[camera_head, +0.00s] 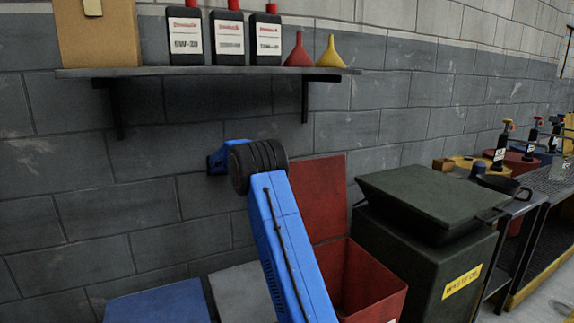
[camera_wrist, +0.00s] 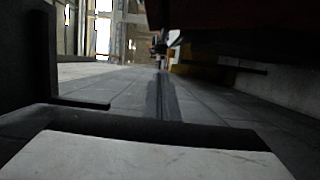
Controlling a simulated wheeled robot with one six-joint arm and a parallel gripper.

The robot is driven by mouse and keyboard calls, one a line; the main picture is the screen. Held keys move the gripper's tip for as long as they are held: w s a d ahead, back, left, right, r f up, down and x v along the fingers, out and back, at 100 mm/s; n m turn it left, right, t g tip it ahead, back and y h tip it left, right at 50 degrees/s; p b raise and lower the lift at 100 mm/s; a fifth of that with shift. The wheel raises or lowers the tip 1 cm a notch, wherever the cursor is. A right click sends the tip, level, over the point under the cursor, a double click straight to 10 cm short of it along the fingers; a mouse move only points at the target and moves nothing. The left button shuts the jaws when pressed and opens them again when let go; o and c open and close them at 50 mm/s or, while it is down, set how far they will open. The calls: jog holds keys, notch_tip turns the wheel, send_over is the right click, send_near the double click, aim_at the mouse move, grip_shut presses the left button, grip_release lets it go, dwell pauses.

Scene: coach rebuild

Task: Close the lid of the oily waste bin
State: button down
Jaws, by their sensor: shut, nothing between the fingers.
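The red bin (camera_head: 382,282) stands against the wall in the head view, with its mouth open. Its red lid (camera_head: 319,196) stands raised at the back, by the wall. My gripper's fingertips are hidden in the head view. In the wrist view, a dark part with a pale face, seemingly my shut gripper (camera_wrist: 150,140), fills the bottom edge. Nothing is seen held.
A dark green bin (camera_head: 430,215) labelled as waste oil stands right of the red bin, its lid down. A shelf (camera_head: 200,72) with bottles and funnels hangs above. A blue top (camera_head: 165,306) and a grey top (camera_head: 240,290) lie left of my arm.

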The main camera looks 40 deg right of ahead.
jog(key=s+d, duration=0.6)
jog(key=s, duration=0.2)
jog(key=shift+d, duration=0.1)
dwell(0.4)
